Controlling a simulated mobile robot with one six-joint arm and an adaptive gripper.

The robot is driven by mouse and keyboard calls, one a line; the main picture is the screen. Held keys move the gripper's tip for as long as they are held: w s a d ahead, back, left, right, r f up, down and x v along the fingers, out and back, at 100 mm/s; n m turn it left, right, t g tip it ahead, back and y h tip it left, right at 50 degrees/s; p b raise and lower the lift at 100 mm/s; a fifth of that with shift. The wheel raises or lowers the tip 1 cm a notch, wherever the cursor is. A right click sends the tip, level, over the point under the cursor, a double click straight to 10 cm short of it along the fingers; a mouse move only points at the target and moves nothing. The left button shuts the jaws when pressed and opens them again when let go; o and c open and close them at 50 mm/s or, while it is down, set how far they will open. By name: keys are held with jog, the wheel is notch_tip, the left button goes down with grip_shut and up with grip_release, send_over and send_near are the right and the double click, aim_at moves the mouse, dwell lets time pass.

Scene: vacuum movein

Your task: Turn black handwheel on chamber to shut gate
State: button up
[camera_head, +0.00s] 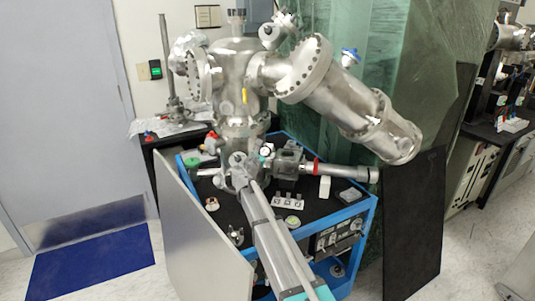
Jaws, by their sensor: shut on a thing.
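The steel vacuum chamber (237,65) stands upright on the cart, with flanged ports on its upper part. My arm reaches up from the bottom of the picture to the chamber's lower section. My gripper (240,163) is there, at the front of the chamber, left of a grey valve body (289,160). The gripper is shut on a part at this spot, where the black handwheel would be. The wheel itself is hidden behind the gripper and wrist, so its turn angle and the gate's state cannot be told.
The blue-framed cart (365,215) has a black top with small parts on it. A large steel tube (345,100) slants down to the right. A grey panel (190,235) stands at the cart's left and a dark board (413,225) at its right. Floor is free at the lower left.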

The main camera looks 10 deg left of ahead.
jog(key=m+g+h, duration=0.1)
jog(key=m, duration=0.1)
jog(key=m+g+h+p, duration=0.1)
jog(key=m, duration=0.1)
jog(key=m+g+h+p, duration=0.1)
jog(key=m, duration=0.1)
jog(key=shift+w+a+r+h, duration=0.25)
jog(key=shift+h, duration=0.05)
jog(key=m+g+p, duration=0.1)
jog(key=m, duration=0.1)
jog(key=m+g+h+p, duration=0.1)
jog(key=m+g, duration=0.1)
jog(key=shift+w+r+m+h, duration=0.1)
jog(key=shift+m+h, duration=0.2)
jog(key=m+g+p, duration=0.3)
jog(key=m, duration=0.1)
jog(key=shift+m+g+p, duration=1.15)
jog(key=shift+m+g, duration=0.05)
jog(key=shift+m, duration=0.3)
jog(key=o, duration=0.9)
jog(key=shift+o, duration=0.5)
jog(key=shift+f, duration=0.2)
